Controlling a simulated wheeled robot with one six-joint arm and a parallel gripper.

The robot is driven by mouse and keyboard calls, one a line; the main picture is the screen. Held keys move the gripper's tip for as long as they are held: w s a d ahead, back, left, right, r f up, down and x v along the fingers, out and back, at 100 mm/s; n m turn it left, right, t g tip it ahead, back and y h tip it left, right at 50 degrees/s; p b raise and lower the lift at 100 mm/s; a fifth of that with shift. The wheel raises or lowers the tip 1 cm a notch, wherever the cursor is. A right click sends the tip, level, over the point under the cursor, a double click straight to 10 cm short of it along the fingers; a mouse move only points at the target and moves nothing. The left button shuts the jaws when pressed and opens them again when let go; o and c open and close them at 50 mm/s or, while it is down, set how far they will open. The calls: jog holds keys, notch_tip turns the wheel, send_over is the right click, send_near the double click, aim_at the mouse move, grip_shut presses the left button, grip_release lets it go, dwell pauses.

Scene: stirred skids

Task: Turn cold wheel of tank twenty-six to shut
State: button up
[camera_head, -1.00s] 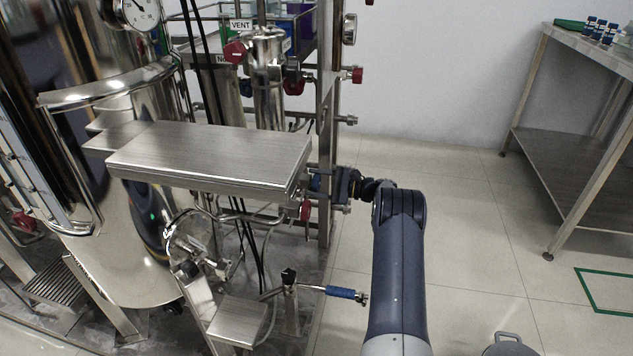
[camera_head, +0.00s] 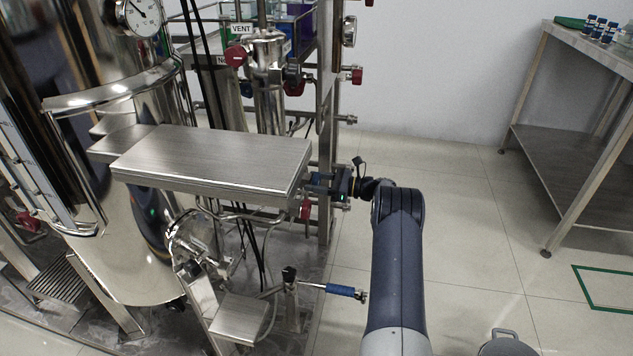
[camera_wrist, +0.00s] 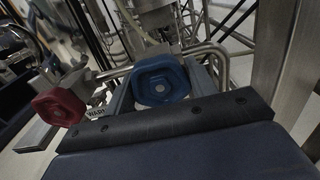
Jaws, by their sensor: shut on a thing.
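A blue wheel (camera_wrist: 161,81) sits between the fingers of my gripper (camera_wrist: 165,70) in the wrist view, with its front face toward the camera. The gripper is shut on it. In the head view my gripper (camera_head: 338,183) is at the right end of the steel box, by the upright post, and only a bit of blue shows there. A red wheel (camera_wrist: 58,107) is left of my gripper in the wrist view, apart from it, with a small label beside it. The shiny tank (camera_head: 125,245) stands at the left; I cannot read a number on it.
A flat steel box (camera_head: 215,158) lies left of my gripper, and a steel post (camera_head: 326,110) stands close by. A blue-handled lever (camera_head: 341,291) sticks out low down. A steel table (camera_head: 590,75) stands at the right.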

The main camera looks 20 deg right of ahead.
jog(key=shift+f+m, duration=0.1)
jog(key=shift+m, duration=0.2)
jog(key=o, duration=1)
jog(key=shift+c, duration=0.2)
jog(key=shift+s+d, duration=0.1)
jog(key=p+v, duration=0.2)
jog(key=v, duration=0.8)
jog(key=shift+s+d+p, duration=0.2)
jog(key=shift+d+p, duration=0.05)
jog(key=shift+p, duration=0.15)
